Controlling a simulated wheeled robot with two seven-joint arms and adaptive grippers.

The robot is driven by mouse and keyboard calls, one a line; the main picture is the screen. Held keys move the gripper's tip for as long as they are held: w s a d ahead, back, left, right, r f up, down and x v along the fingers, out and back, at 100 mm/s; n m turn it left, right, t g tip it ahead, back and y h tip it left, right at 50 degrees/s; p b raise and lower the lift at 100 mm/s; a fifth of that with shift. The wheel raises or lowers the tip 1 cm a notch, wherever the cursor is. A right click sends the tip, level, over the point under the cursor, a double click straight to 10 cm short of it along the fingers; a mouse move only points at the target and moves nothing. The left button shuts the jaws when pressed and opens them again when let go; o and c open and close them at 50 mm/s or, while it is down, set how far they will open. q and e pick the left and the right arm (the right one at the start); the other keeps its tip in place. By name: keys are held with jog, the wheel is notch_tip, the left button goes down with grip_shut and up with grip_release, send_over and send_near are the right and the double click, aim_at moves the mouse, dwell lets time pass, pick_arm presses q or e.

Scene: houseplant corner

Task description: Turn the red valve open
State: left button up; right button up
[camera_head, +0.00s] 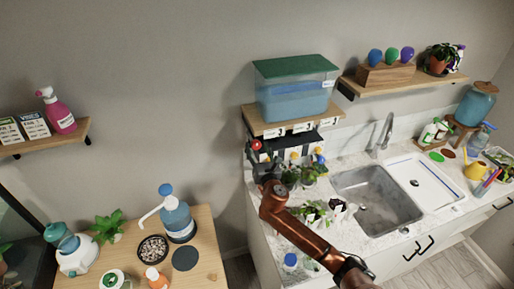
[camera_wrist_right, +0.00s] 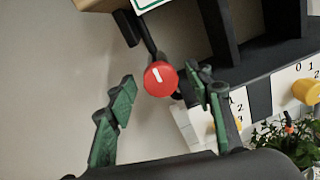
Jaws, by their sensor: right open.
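The red valve (camera_wrist_right: 160,78) is a round red knob with a white mark on its face. In the right wrist view it sits between and beyond the open green-padded fingers of my right gripper (camera_wrist_right: 162,108), with no clear contact. In the head view the red valve (camera_head: 255,144) is small, at the left end of the dark panel under the shelf. My right gripper (camera_head: 262,165) is just below it there, partly hidden by its own arm. My left gripper is not in view.
A yellow knob (camera_wrist_right: 307,91) sits on the numbered panel to the right. A blue tank (camera_head: 295,100) stands on the shelf above. Potted plants (camera_head: 308,172) crowd the counter below, beside the sink (camera_head: 380,200). A plant table (camera_head: 210,250) is at left.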

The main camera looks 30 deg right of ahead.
jog(key=shift+w, duration=0.2)
jog(key=shift+c, duration=0.2)
jog(key=c, duration=1.1)
